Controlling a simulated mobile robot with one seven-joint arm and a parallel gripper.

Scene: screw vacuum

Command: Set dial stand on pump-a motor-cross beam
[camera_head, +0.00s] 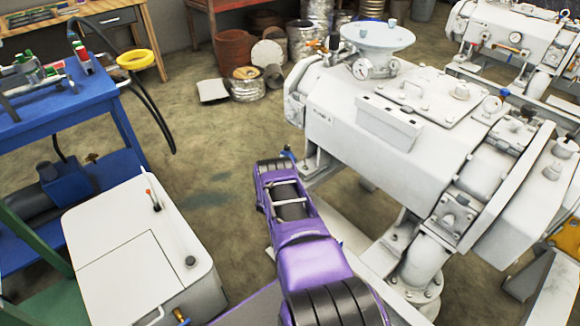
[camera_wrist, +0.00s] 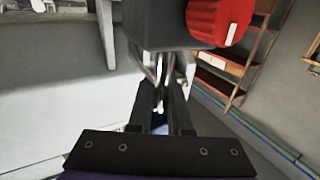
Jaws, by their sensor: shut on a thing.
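The dial stand shows in the wrist view as a dark block (camera_wrist: 165,25) with a red knob (camera_wrist: 218,20). My gripper (camera_wrist: 160,80) is shut on it, with the thin metal parts of the stand between the fingers. In the head view my purple arm reaches forward along the near left side of pump-a (camera_head: 330,115), a large white machine with a label. My gripper and the stand are hidden behind the arm there. White frame beams (camera_head: 345,230) run low beside the pump; I cannot tell which is the motor-cross beam.
A white cabinet (camera_head: 135,250) stands at the lower left and a blue bench (camera_head: 60,115) behind it. A second white pump (camera_head: 500,35) is at the upper right. Pots and drums (camera_head: 235,50) stand at the back. The floor (camera_head: 200,150) between is clear.

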